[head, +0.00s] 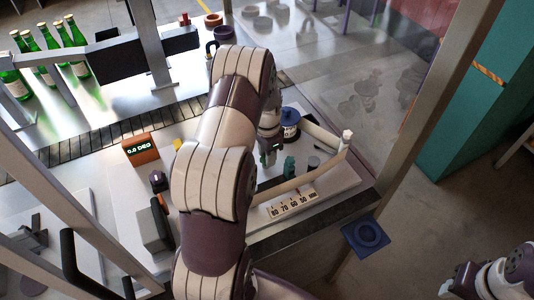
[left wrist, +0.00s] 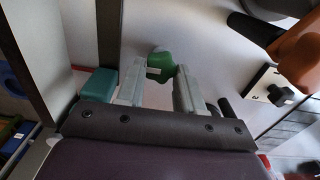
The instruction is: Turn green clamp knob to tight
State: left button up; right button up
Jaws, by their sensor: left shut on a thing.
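The green clamp knob (left wrist: 160,63) sits between the two pale fingers of my left gripper (left wrist: 158,82) in the left wrist view. The fingers are shut on it from both sides. A light mark shows on the knob's near side. In the head view my left gripper (head: 268,150) reaches down over the work plate, largely behind my own arm, and only a bit of green shows at its fingertips. My right gripper (head: 470,284) is at the lower right corner, away from the plate, and its jaws are not clear.
A teal-green piece (head: 289,165) and a dark post stand close to my left gripper. A blue-topped spool (head: 289,118) is behind it. A numbered scale (head: 293,204) lies in front. A display (head: 141,149) reads 0.0 DEG. Green bottles (head: 50,55) stand at far left.

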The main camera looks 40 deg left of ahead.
pick_arm(q)
jog(key=shift+w+r+m, duration=0.15)
jog(key=shift+m, duration=0.15)
dwell(0.4)
jog(key=o, duration=1)
jog(key=shift+o, duration=0.2)
notch_tip(320, 180, up, 13)
jog(key=b, duration=0.2)
jog(key=shift+f, duration=0.2)
